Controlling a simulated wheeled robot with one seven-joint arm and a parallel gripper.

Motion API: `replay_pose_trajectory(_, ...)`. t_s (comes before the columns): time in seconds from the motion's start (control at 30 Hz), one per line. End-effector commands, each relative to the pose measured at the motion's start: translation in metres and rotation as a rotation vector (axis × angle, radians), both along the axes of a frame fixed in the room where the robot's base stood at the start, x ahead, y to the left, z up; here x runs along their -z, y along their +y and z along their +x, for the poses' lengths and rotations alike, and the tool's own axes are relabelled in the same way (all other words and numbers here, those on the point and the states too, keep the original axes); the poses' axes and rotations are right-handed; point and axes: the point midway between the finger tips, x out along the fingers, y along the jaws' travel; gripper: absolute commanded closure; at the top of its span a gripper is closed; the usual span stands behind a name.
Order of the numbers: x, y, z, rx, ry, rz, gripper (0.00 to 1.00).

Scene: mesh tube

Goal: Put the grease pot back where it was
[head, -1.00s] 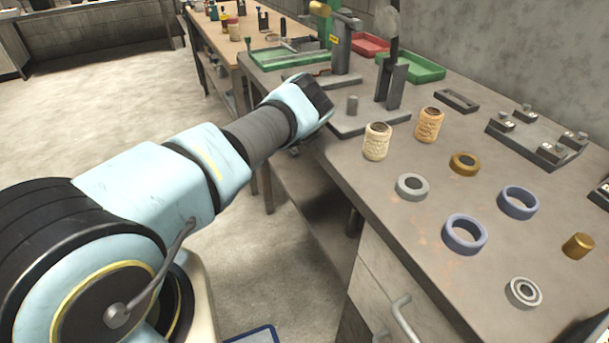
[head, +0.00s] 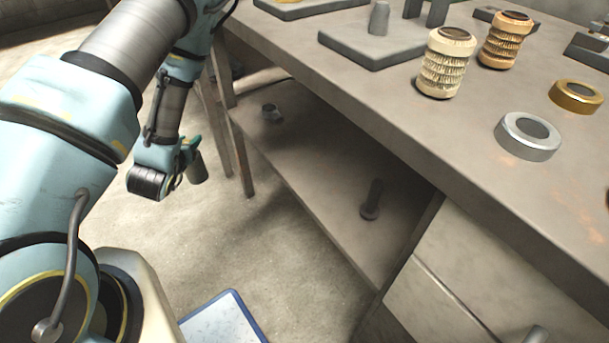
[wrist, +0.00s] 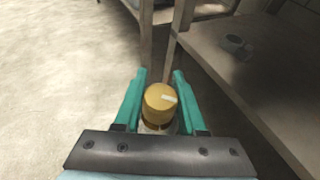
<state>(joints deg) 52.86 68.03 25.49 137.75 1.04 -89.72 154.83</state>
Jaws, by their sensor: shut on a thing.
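The grease pot (wrist: 160,98) has a round gold-brown lid with a pale mark. It sits between the two teal fingers of my gripper (wrist: 160,76) in the wrist view, with its lid toward the camera. In the head view my gripper (head: 193,150) hangs low, left of the bench and beside its lower shelf (head: 310,185). A grey cylinder-like body (head: 197,170) shows below the fingers there. The lower part of the pot is hidden in the wrist view.
On the lower shelf stand a small grey nut-like part (head: 271,112) and a dark bolt-like part (head: 371,198), with bare shelf between them. Bench legs (head: 242,160) stand close to my gripper. The benchtop (head: 330,85) overhangs the shelf.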

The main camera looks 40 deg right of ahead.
Motion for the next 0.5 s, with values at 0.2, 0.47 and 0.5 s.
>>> replay_pose_trajectory(0.2, -0.008, -0.060, -0.028, 0.283, -0.011, -0.008, 1.00)
replay_pose_trajectory(0.47, -0.033, -0.103, -0.073, 0.620, -0.015, -0.002, 1.00)
replay_pose_trajectory(0.5, -0.036, -0.108, -0.082, 0.674, -0.016, 0.000, 1.00)
